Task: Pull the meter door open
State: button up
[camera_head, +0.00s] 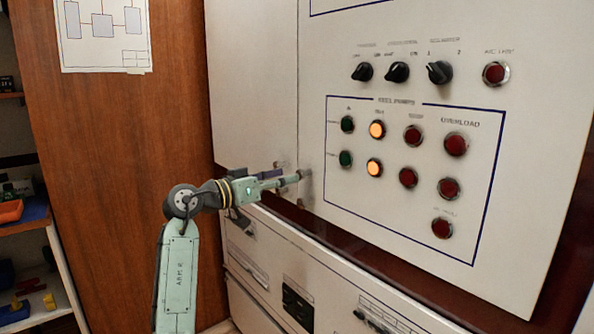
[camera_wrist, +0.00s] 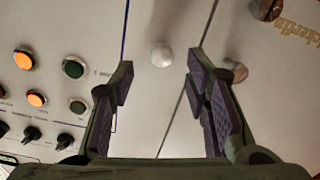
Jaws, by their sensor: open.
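Two pale panels meet at a vertical seam: a plain panel (camera_head: 250,80) on the left and a panel with lamps and switches (camera_head: 400,30) on the right. No label shows which is the meter door. In the wrist view, a round pale knob (camera_wrist: 161,54) on the lamp panel appears between my fingers. A second, brownish knob (camera_wrist: 235,70) lies across the seam on the plain panel, partly behind the right finger. My gripper (camera_head: 296,178) is open near the panels' lower edge by the seam; it also shows in the wrist view (camera_wrist: 160,70). I cannot tell if it touches anything.
Black rotary switches (camera_head: 397,72) and several lamps (camera_head: 376,130) sit on the right panel. Below is a pale lower cabinet (camera_head: 270,260) behind a dark gap. A brown wooden side (camera_head: 120,150) and shelves with small items (camera_head: 25,230) stand at left.

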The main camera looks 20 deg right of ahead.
aim_at(301, 174)
jog(key=p+x, duration=0.1)
jog(key=x, duration=0.5)
jog(key=shift+w+d, duration=0.15)
jog(key=shift+c, duration=0.2)
grip_shut()
dwell(0.5)
